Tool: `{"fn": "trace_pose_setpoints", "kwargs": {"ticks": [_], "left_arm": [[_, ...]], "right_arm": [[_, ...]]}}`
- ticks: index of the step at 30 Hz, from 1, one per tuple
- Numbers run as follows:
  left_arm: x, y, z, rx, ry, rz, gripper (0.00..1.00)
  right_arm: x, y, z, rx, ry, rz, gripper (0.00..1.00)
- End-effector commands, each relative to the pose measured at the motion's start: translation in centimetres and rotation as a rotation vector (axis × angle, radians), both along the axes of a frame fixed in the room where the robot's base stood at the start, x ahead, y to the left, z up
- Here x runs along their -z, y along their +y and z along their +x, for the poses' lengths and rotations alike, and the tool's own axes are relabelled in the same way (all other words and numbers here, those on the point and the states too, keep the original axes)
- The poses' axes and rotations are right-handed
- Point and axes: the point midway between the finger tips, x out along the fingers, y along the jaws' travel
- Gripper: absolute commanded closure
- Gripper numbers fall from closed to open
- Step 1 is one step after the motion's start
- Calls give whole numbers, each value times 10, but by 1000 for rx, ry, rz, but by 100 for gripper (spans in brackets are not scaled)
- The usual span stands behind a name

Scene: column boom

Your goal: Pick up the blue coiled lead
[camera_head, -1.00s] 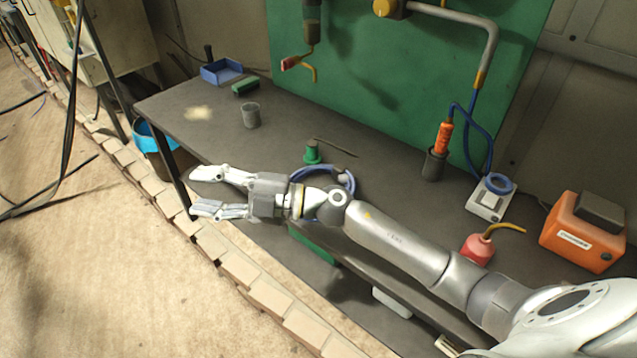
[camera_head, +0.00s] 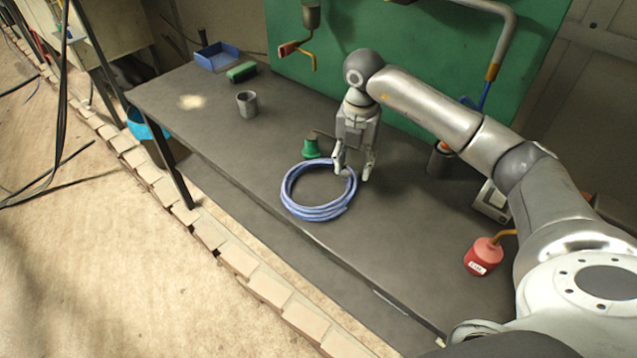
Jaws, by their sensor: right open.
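The blue coiled lead (camera_head: 318,213) lies flat in a ring on the dark workbench, near its front edge. My right gripper (camera_head: 354,175) points down at the coil's right rear side. Its fingers are open, and one fingertip is over or beside the coil's rim; I cannot tell whether it touches. Nothing is held between the fingers. My left gripper is not in view.
A green conical item (camera_head: 312,149) stands just behind the coil. A grey cup (camera_head: 247,104), a blue tray (camera_head: 217,57) and a green block (camera_head: 241,72) are further left. A red oil can (camera_head: 483,256) stands at right. The workbench (camera_head: 200,125) is clear left of the coil.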

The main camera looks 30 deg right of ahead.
Motion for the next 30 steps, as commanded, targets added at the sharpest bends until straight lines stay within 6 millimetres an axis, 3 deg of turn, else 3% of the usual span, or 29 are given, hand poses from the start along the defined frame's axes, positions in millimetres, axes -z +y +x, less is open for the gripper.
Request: {"fn": "trace_pose_setpoints", "kwargs": {"ticks": [3,11,16,21,29,30], "left_arm": [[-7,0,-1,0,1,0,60],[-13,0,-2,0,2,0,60],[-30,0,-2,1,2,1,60],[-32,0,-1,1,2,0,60],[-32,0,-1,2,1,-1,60],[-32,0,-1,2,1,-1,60]], "right_arm": [[20,1,-1,0,6,3,55],[42,3,-2,-4,3,4,55],[65,10,-4,-5,6,5,55],[86,10,-3,-3,2,5,55],[90,10,-3,-5,0,6,55],[90,10,-3,-5,0,6,59]]}}
